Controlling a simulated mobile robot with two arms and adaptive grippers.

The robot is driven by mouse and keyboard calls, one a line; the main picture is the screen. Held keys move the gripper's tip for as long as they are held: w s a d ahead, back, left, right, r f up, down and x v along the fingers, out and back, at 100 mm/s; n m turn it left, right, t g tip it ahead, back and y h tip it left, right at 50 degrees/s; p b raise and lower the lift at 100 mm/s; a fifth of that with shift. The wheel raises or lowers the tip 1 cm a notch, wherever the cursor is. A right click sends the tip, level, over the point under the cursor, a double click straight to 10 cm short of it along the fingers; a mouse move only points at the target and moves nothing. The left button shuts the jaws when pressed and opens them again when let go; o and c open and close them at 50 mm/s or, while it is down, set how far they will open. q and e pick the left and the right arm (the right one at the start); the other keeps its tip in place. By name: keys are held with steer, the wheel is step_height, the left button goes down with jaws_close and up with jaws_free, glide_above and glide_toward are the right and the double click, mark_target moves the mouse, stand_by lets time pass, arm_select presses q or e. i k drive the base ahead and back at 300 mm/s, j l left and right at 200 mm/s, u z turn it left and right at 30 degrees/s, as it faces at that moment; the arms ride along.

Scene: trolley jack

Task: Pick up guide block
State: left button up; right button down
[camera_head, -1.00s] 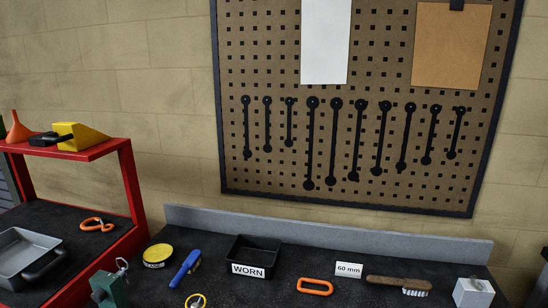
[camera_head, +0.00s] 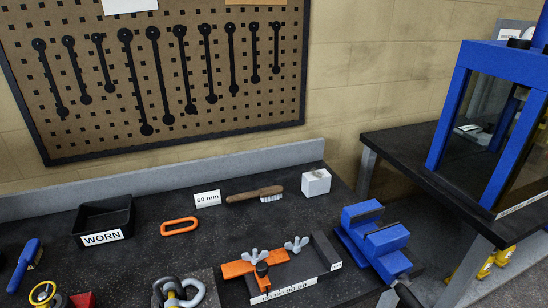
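No object in view is plainly marked as the guide block. A small white block (camera_head: 316,181) with a greyish top stands at the back right of the dark bench. An orange block (camera_head: 247,267) with wing nuts (camera_head: 295,244) sits on a dark fixture (camera_head: 325,251) with a white label strip along its front, too small to read surely. Neither of my grippers is in view.
A blue vise (camera_head: 375,235) stands at the bench's right end. A black WORN bin (camera_head: 104,221), an orange ring (camera_head: 180,226), a 60 mm card (camera_head: 207,198) and a brush (camera_head: 256,195) lie along the back. A blue-framed press (camera_head: 455,105) stands on the right table.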

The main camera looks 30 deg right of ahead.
mark_target(316, 180)
steer(key=z, duration=1.25)
